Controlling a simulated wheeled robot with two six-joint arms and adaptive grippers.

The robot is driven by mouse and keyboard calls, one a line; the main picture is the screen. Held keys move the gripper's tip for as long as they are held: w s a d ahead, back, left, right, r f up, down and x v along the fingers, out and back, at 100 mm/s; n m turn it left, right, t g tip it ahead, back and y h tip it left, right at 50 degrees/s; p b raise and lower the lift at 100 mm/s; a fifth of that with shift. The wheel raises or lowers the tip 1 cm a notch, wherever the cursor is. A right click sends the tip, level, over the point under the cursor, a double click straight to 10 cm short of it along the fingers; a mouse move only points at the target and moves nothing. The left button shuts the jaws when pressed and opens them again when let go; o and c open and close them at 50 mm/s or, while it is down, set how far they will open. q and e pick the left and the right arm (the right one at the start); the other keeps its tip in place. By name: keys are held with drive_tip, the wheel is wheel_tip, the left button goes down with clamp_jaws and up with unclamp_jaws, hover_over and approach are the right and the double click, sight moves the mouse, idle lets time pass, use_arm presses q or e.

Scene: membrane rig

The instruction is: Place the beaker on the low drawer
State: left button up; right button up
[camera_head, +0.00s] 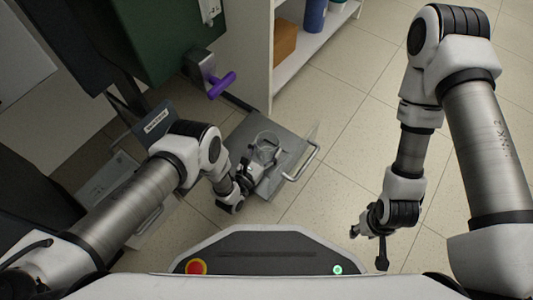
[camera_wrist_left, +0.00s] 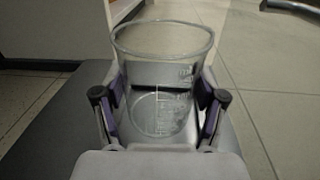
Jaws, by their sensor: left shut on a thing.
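The clear glass beaker (camera_head: 266,143) is upright at the low drawer (camera_head: 284,174), a grey pulled-out surface with a metal handle at its right. The beaker (camera_wrist_left: 160,85) also shows in the left wrist view, with graduation marks on its wall. My left gripper (camera_head: 250,172) is shut on it, with a purple-padded finger on each side in the left wrist view (camera_wrist_left: 160,110). The beaker appears over the drawer surface; I cannot tell whether its base touches it. My right gripper (camera_head: 370,235) hangs over the floor at the right, away from the drawer; its finger opening is unclear.
A green cabinet with a purple-handled valve (camera_head: 222,85) stands behind the drawer. A white shelf (camera_head: 310,52) with a blue container (camera_head: 314,15) and an orange-brown box (camera_head: 285,39) is at the back. Tiled floor is free to the right of the drawer handle (camera_head: 304,163).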

use_arm(q)
drive_tip(key=shift+f, duration=0.65)
drive_tip(key=shift+r, duration=0.2)
drive_tip(key=shift+f, duration=0.15)
drive_tip(key=o, duration=1.3)
use_arm(e)
drive_tip(key=shift+f, duration=0.5)
